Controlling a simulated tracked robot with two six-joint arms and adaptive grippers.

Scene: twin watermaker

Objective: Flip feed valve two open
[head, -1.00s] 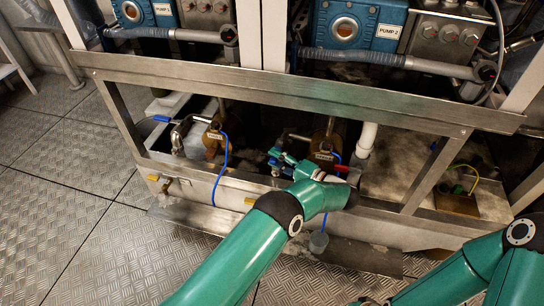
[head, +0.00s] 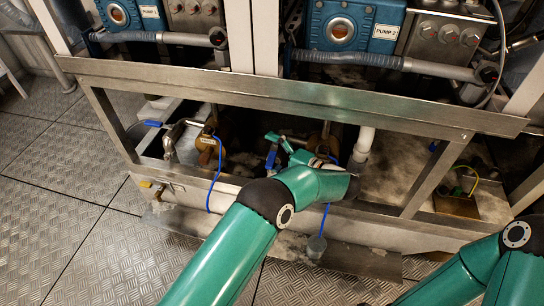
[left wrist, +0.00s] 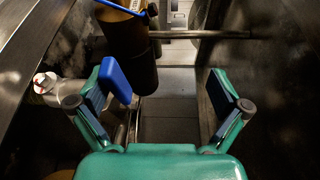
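A blue lever handle (head: 271,157) stands near-upright beside the second brass-coloured unit, in the right half of the low bay; I take it as feed valve two's. My left gripper (head: 282,143) is beside it, partly hidden by my own wrist. In the left wrist view my left gripper (left wrist: 165,90) has its fingers wide apart. The blue handle (left wrist: 116,80) lies at the inner side of the left finger; I cannot tell whether they touch.
A steel rail (head: 290,95) crosses above the bay. A white pipe (head: 364,145) stands right of my wrist. Another blue lever (head: 152,123) lies flat at the left. A blue cable (head: 214,180) hangs over the front ledge. A dark cylinder (left wrist: 130,55) is ahead of the gripper.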

